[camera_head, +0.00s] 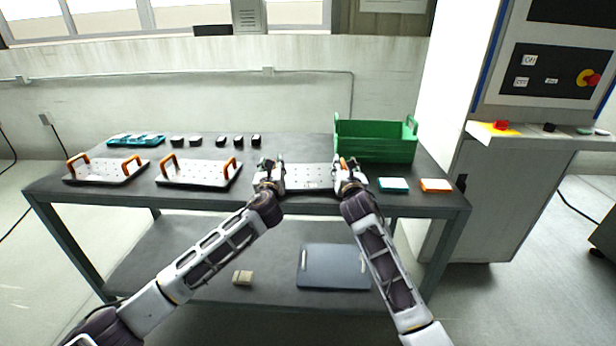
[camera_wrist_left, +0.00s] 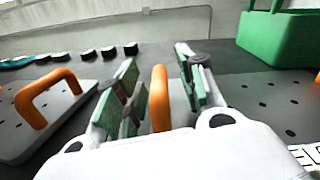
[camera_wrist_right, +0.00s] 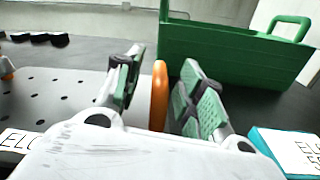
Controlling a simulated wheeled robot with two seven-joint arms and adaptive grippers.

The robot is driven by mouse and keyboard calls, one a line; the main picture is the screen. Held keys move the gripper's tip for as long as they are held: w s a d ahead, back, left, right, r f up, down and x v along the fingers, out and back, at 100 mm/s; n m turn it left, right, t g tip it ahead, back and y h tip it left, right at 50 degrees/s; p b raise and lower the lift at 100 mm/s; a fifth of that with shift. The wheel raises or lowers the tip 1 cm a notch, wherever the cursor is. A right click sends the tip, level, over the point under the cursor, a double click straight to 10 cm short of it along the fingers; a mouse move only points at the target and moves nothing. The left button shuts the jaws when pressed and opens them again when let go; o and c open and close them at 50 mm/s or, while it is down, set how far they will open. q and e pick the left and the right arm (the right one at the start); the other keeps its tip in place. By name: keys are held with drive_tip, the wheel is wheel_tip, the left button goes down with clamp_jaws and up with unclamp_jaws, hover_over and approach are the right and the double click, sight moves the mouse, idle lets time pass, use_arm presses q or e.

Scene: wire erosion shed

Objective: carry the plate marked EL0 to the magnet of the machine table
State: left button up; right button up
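The plate marked EL0 (camera_head: 309,178) is a pale, perforated plate lying on the table's front middle, between my grippers. Its label shows at the left of the right wrist view (camera_wrist_right: 18,141), and it is partly cut off in the left wrist view. My left gripper (camera_head: 269,163) is open around the plate's left orange handle (camera_wrist_left: 159,98), with gaps beside it. My right gripper (camera_head: 346,162) is open around the right orange handle (camera_wrist_right: 158,95), also with gaps. The machine's magnet cannot be made out in these views.
Two similar plates (camera_head: 198,173) (camera_head: 104,172) with orange handles lie to the left. A green crate (camera_head: 375,143) stands behind on the right, near a teal box (camera_head: 393,185) and an orange box (camera_head: 436,185). A machine cabinet with a control panel (camera_head: 551,70) stands right of the table.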

use_arm(q)
drive_tip(key=c, duration=0.8)
use_arm(e)
drive_tip(key=c, duration=0.8)
use_arm(q)
clamp_jaws()
use_arm(e)
clamp_jaws()
drive_tip(key=shift+a, duration=0.1)
use_arm(q)
drive_tip(key=shift+d, duration=0.1)
use_arm(e)
drive_tip(key=shift+r, duration=0.2)
